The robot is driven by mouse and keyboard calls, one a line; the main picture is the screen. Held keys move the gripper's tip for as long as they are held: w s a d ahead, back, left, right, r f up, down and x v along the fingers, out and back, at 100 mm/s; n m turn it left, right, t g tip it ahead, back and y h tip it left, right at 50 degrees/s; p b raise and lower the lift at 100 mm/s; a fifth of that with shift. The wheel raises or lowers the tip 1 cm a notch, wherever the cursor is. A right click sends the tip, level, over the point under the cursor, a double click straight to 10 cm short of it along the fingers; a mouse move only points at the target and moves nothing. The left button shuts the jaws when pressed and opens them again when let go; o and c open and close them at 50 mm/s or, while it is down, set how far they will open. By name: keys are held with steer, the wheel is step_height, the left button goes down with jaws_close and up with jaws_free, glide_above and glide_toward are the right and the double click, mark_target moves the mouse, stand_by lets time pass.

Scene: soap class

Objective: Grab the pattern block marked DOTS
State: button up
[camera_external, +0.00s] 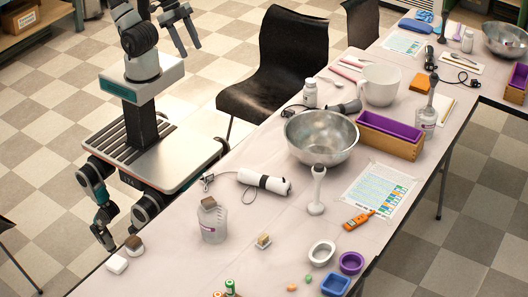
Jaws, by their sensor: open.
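No block can be read as marked DOTS; the markings are too small to tell. A brown block (208,202) sits on top of a clear beaker (213,224) on the table. Another brown block (134,242) rests on a small light base near the table's left edge. A small tan block (263,239) with a pale lower part lies right of the beaker. Tiny orange (292,287) and green (308,278) pieces lie near the front.
On the table (165,270) stand a metal bowl (321,137), a white hand blender (263,182) and an upright white tool (317,190). A white block (117,264) lies at the left edge. A black chair (278,65) stands behind the table.

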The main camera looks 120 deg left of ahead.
steer(key=m+g+b, duration=0.1)
steer(key=b, duration=1.7)
glide_above(263, 240)
steer(key=s+a, duration=0.3)
steer(key=s, duration=0.2)
step_height(263, 240, down, 41)
steer(key=shift+d+b+x, duration=0.15)
steer(key=shift+d+x, duration=0.1)
steer(key=shift+x, duration=0.85)
steer(key=shift+d+b+x, duration=0.2)
steer(key=shift+x, duration=0.9)
steer(key=shift+d+b+x, duration=0.15)
steer(key=shift+d+x, duration=0.1)
steer(key=shift+x, duration=0.8)
steer(key=shift+w, duration=0.15)
steer(key=shift+r, duration=0.1)
steer(key=c, duration=0.9)
